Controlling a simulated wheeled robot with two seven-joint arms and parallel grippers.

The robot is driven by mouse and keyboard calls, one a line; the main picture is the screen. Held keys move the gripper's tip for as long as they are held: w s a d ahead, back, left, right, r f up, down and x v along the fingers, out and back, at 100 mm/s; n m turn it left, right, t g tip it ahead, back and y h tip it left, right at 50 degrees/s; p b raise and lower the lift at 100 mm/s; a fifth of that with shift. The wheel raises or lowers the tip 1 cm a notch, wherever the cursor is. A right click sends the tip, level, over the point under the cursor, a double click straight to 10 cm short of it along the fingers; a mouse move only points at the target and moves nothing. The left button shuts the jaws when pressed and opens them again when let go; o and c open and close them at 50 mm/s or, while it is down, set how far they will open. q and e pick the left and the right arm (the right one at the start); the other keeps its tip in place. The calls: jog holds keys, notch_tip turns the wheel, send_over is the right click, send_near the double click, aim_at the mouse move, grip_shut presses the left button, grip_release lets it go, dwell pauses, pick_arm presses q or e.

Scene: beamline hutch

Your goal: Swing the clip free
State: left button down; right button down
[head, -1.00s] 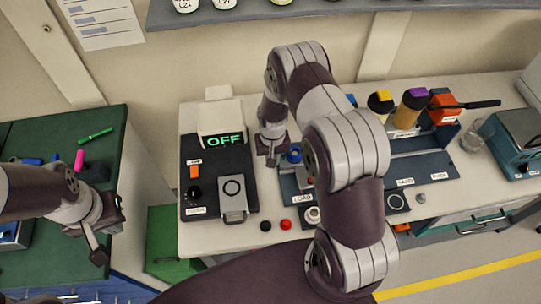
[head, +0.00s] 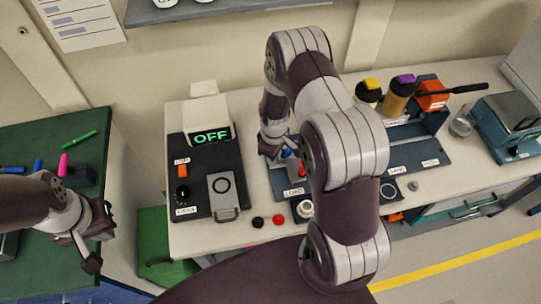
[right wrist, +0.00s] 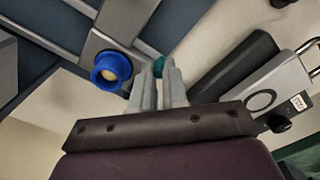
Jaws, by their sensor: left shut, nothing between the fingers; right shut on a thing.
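My right gripper (head: 270,152) is low over the LOAD station (head: 292,190) on the bench, just left of a small blue round part (head: 286,152). In the right wrist view its fingers (right wrist: 158,85) are closed together around a small teal piece (right wrist: 158,66), which looks like the clip's tab. The rest of the clip is hidden or cannot be made out. The blue ring (right wrist: 111,69) with a pale centre sits on a grey block beside the fingers, apart from them. My left gripper (head: 92,262) is shut and empty, in front of the green table.
Left of the station is a dark panel (head: 205,160) with an OFF display (head: 212,136) and a grey lidded box (head: 223,192). Black and red knobs (head: 278,219) lie near the bench's front edge. Capped bottles (head: 397,97) and an orange block (head: 430,94) stand at the back right.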

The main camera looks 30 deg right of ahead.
jog(key=shift+d+r+n, duration=0.1)
jog(key=shift+d+n, duration=0.15)
jog(key=shift+n, duration=0.25)
jog(key=c, duration=1.4)
grip_release()
jog(key=shift+o, duration=1.3)
jog(key=shift+s, duration=0.1)
